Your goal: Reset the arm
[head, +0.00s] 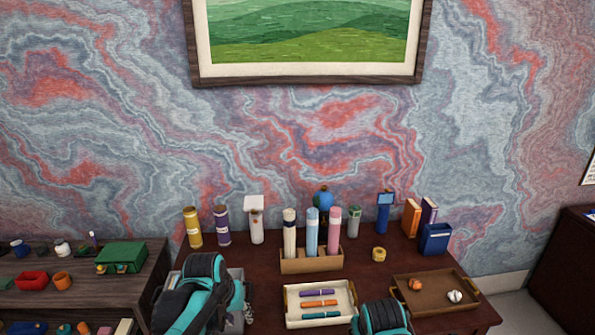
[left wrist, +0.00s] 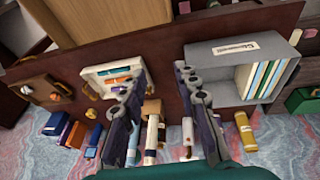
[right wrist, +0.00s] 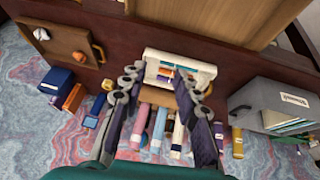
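My left arm (head: 205,290) comes in at the lower left of the head view, in front of a grey file box. Part of my left gripper (head: 249,300) shows beside it. In the left wrist view my left gripper (left wrist: 160,72) has its fingers spread, with nothing between them. My right arm (head: 381,318) shows at the bottom of the head view, between the white tray and the brown tray; its gripper is hidden there. In the right wrist view my right gripper (right wrist: 160,78) has its fingers apart and empty, over the area by the white tray.
The desk holds a white tray of markers (head: 290,315), a brown tray (head: 430,303), a cardboard holder with rolled tubes (head: 298,266), a blue box (head: 435,240) and a grey file box (left wrist: 222,85). Several bottles stand along the back. A side table (head: 55,277) is at left.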

